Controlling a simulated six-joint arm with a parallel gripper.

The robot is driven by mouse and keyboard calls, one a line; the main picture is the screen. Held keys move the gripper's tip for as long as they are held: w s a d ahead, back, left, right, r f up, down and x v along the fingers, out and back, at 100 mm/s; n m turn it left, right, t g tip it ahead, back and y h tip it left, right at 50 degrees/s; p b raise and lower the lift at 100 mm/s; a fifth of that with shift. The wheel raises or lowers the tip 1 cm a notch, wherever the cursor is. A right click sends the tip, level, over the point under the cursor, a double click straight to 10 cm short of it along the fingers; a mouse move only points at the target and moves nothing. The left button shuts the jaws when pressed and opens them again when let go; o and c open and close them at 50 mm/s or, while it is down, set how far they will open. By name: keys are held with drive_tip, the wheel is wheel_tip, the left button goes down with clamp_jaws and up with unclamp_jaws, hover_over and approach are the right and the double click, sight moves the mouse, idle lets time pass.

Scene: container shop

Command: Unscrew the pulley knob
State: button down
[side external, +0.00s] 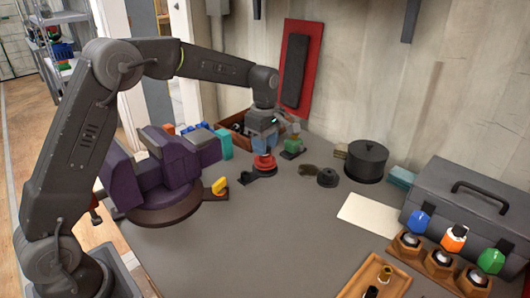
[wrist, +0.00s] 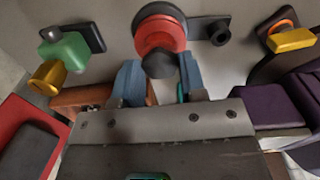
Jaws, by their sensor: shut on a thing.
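The pulley (side external: 264,166) is a red disc on a dark base and stands on the grey table below my gripper (side external: 263,150). In the wrist view the red pulley (wrist: 160,32) has a dark round knob (wrist: 158,63) at its near end. My gripper's two blue fingers (wrist: 160,68) stand on either side of this knob and are shut on it. In the side view the knob is mostly hidden by the fingers. A dark arm with a round end extends from the pulley's base to the right in the wrist view.
A green and yellow fixture (wrist: 66,52) is left of the pulley in the wrist view; a yellow-handled one (wrist: 290,40) is right. A purple vise (side external: 165,170), black pot (side external: 366,161) and grey toolbox (side external: 470,205) stand around. The table's middle front is clear.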

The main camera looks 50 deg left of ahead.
drive_tip(key=shift+n, duration=0.5)
drive_tip(key=c, duration=0.6)
unclamp_jaws()
drive_tip(key=shift+c, duration=1)
drive_tip(key=m, duration=1.7)
drive_tip(key=shift+m, duration=0.3)
drive_tip(key=m, duration=0.3)
drive_tip(key=shift+m, duration=0.3)
drive_tip(key=m, duration=1.4)
drive_tip(key=shift+m, duration=0.4)
